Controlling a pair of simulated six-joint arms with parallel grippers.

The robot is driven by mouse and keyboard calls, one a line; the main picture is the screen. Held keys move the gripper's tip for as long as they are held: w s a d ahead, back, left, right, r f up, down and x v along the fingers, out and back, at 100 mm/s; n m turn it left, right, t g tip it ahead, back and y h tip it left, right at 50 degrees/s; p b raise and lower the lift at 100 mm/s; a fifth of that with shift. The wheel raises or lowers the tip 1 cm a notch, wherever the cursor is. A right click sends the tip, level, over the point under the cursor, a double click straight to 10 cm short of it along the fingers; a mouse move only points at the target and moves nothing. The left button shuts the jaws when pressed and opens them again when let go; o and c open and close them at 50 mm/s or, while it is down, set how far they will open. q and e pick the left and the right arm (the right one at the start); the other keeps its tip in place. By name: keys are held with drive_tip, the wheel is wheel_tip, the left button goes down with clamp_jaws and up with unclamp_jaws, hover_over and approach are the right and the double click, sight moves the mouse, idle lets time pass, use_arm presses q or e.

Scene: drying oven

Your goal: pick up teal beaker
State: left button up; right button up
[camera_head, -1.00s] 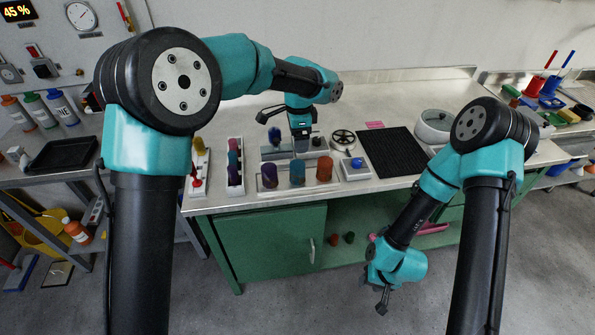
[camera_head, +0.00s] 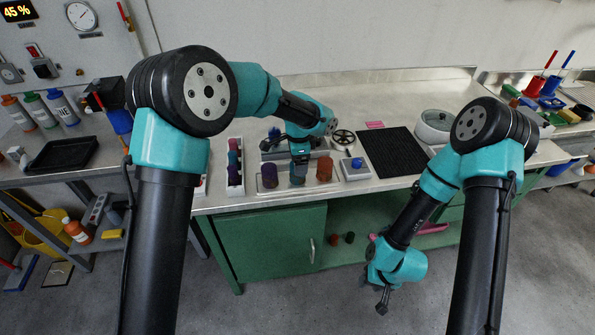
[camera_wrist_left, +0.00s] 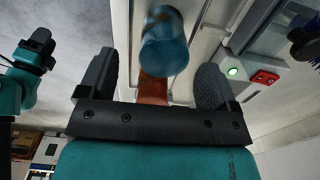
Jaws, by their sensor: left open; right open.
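The teal beaker (camera_head: 297,180) stands near the bench's front edge, between a purple beaker (camera_head: 267,176) and an orange-brown beaker (camera_head: 324,169). My left gripper (camera_head: 299,163) hangs just above and behind it and hides its upper part. In the left wrist view the teal beaker (camera_wrist_left: 164,42) shows ahead of the open fingers of my left gripper (camera_wrist_left: 153,80), roughly centred between them, with nothing held. My right gripper (camera_head: 382,300) hangs low in front of the bench, away from the beakers, open and empty.
A narrow rack of coloured items (camera_head: 235,167) is left of the beakers. A white box with a blue knob (camera_head: 355,169) is to the right, beside a black ribbed mat (camera_head: 390,152). A round white device (camera_head: 433,126) stands farther right. The back of the bench is clear.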

use_arm(q)
drive_tip(key=f, duration=0.5)
drive_tip(key=shift+w+a, duration=0.15)
drive_tip(key=shift+w, duration=0.05)
drive_tip(key=c, duration=1)
drive_tip(key=shift+r, duration=0.15)
drive_tip(key=shift+r, duration=0.25)
drive_tip(key=shift+s+r, duration=0.2)
drive_tip(key=shift+r, duration=0.55)
drive_tip(key=shift+s+r, duration=0.15)
drive_tip(key=shift+r, duration=0.55)
drive_tip(key=s+r, duration=0.1)
drive_tip(key=s, duration=1.4)
drive_tip(key=shift+s+r, duration=0.15)
drive_tip(key=shift+s, duration=0.05)
